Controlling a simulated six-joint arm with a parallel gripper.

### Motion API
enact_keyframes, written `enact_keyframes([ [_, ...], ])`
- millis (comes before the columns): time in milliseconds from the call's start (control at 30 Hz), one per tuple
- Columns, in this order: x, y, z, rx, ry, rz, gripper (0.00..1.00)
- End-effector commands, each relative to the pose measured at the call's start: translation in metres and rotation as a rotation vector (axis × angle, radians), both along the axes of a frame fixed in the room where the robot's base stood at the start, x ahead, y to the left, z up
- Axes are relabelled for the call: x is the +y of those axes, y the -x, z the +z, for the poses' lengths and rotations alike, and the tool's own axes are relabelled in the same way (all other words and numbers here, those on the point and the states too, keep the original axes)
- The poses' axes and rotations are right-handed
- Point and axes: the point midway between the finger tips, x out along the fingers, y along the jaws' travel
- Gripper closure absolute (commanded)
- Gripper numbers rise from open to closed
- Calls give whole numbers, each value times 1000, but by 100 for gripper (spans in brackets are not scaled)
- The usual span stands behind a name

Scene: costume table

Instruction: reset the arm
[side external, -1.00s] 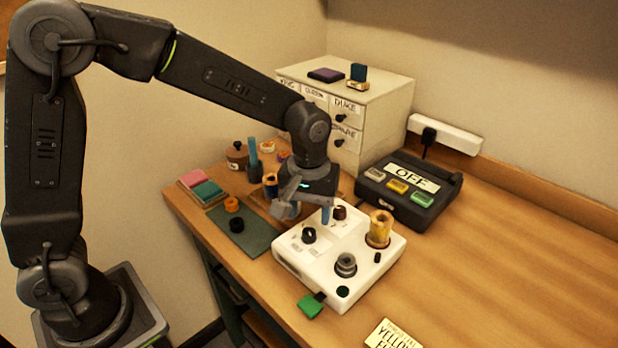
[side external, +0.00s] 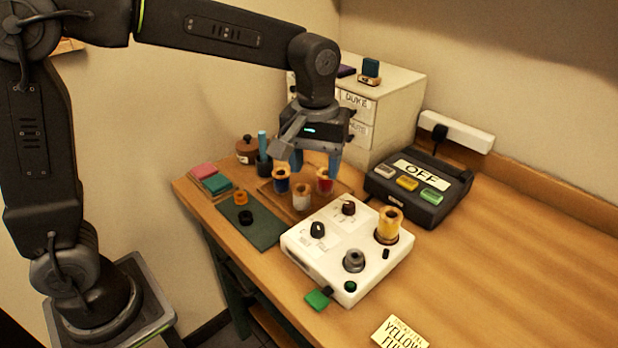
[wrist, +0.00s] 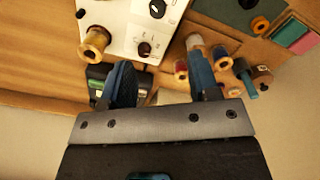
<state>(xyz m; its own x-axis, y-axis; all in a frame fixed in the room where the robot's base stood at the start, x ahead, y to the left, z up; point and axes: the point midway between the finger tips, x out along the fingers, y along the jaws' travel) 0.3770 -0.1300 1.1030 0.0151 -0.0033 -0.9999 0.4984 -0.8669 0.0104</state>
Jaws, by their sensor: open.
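My gripper (side external: 315,164) is open and empty. It hangs in the air above the back of the table, over a brown tray (side external: 268,188) with several small spools or jars. In the wrist view my gripper's two blue-grey fingers (wrist: 160,84) stand wide apart with nothing between them. The white control box (side external: 318,262) with knobs sits in front of it, and a yellow spool (side external: 389,224) stands upright on its back right corner. My gripper touches none of these.
A black box (side external: 416,207) reading OFF, with several coloured buttons, stands at the right. A white drawer cabinet (side external: 396,90) is close behind my gripper. A dark green mat (side external: 262,232) lies at the left. A yellow card (side external: 399,334) lies at the front. The right side of the table is clear.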

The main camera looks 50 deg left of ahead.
Motion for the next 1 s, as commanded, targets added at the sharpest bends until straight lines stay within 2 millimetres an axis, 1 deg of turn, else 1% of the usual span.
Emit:
enact_keyframes([
  [67, 9, 12, 11, -37, 6, -30, 44],
  [167, 24, 35, 25, -101, 10, -95, 44],
  [300, 45, 76, 38, -207, -2, -210, 44],
  [400, 58, 105, 40, -283, -24, -291, 44],
  [500, 68, 131, 37, -350, -54, -365, 44],
  [600, 75, 151, 31, -404, -86, -428, 44],
  [700, 79, 164, 25, -441, -113, -473, 44],
  [800, 81, 171, 21, -462, -130, -500, 44],
  [1000, 82, 174, 19, -467, -137, -511, 44],
])
